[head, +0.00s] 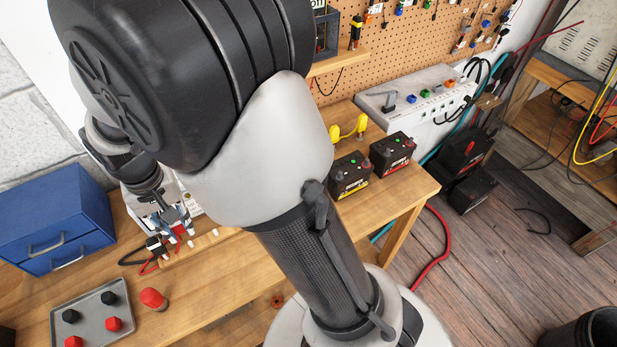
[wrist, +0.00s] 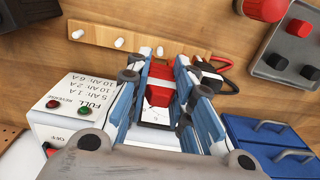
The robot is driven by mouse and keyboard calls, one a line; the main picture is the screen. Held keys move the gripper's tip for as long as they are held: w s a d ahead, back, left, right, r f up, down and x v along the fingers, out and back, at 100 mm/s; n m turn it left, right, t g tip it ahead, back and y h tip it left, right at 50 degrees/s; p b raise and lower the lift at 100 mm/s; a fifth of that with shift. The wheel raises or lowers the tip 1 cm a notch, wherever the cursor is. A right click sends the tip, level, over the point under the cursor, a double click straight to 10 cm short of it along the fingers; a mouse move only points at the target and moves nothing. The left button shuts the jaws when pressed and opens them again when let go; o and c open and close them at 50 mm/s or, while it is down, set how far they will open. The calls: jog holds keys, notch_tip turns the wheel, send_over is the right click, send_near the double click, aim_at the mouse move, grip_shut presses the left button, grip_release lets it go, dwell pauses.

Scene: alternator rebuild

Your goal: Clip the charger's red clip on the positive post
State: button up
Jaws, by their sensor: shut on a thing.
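My gripper (head: 176,232) is low over the left part of the wooden bench, in front of the white charger box. In the wrist view the gripper's blue-sided fingers (wrist: 164,95) are closed around the red clip (wrist: 160,72), which is partly hidden by them. A black clip (wrist: 207,78) with red and black leads lies close beside the fingers. The charger (wrist: 85,105) has printed lettering and red and green lamps. Two black batteries with yellow-and-red labels, one nearer (head: 348,177) and one farther (head: 392,154), stand at the bench's right end. Which post is positive is unclear.
A grey tray (head: 92,330) with red and black caps and a loose red knob (head: 153,299) are at front left. A blue drawer box (head: 50,222) stands at far left. A wooden strip with white pegs (wrist: 120,42) lies near the gripper. My arm hides mid-bench.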

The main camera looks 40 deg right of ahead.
notch_tip(320, 180, up, 12)
jog(key=p, duration=1)
jog(key=shift+r, duration=0.15)
jog(key=s+d+m, duration=0.2)
jog(key=s+d, duration=0.1)
jog(key=d, duration=0.6)
jog(key=s+d+m, duration=0.2)
jog(key=s+d, duration=0.2)
jog(key=d, duration=0.6)
jog(key=s+d+m, duration=0.2)
jog(key=s+d, duration=0.1)
jog(key=d, duration=0.6)
jog(key=f+b, duration=0.2)
jog(key=f, duration=0.1)
jog(key=f+b, duration=0.1)
jog(key=f, duration=0.1)
jog(key=shift+d+f, duration=0.15)
jog(key=shift+d, duration=0.15)
jog(key=shift+f, duration=0.35)
jog(key=shift+f+b, duration=1.05)
jog(key=shift+f, duration=0.2)
jog(key=o, duration=0.8)
